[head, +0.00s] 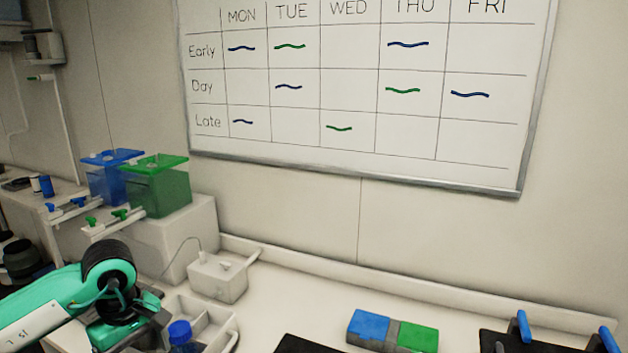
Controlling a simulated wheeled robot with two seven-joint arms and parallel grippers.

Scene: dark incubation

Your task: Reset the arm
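My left arm, teal with a black joint, comes in at the lower left. Part of my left gripper (145,332) shows at the bottom edge, close to a bottle with a blue cap (180,333). Its fingers are mostly cut off or hidden, so I cannot tell whether it is open or shut, or whether it touches the bottle. My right arm and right gripper are out of view.
A white tray (229,331) with compartments is around the bottle. A small white box (217,279) stands behind it. Blue (103,184) and green (160,192) tanks stand at left. A blue-green block (391,331) and black racks (540,341) lie right. A whiteboard (360,90) hangs behind.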

